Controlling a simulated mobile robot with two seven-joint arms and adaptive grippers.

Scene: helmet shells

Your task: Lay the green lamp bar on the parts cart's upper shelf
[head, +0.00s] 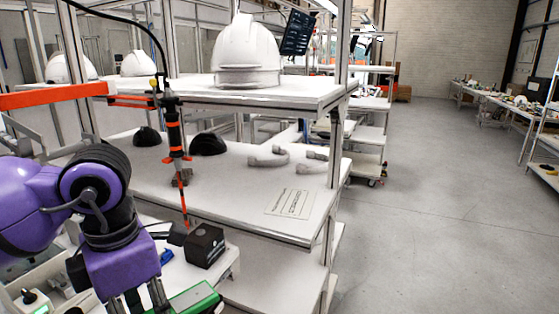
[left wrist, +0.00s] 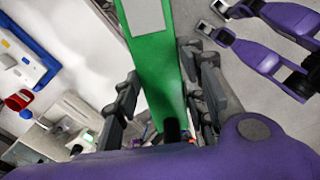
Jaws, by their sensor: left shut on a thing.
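The green lamp bar (head: 196,300) shows only in part at the bottom edge of the head view. In the left wrist view it (left wrist: 158,70) runs lengthwise between the fingers, with a pale grey panel on its face. My left gripper (head: 148,298) points down and is shut on the bar; its fingertips are cut off by the head view's bottom edge. The gripper also shows in the left wrist view (left wrist: 163,75). A wheeled, shelved cart (head: 367,139) stands beyond the bench; I cannot tell for sure whether it is the parts cart.
A white shelved bench (head: 300,232) fills the middle, with a white helmet shell (head: 246,55) on its upper level and dark shells (head: 208,144) below. A black box (head: 205,245) stands near my left gripper. An orange-and-black tool (head: 175,130) hangs nearby. The floor at right is clear.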

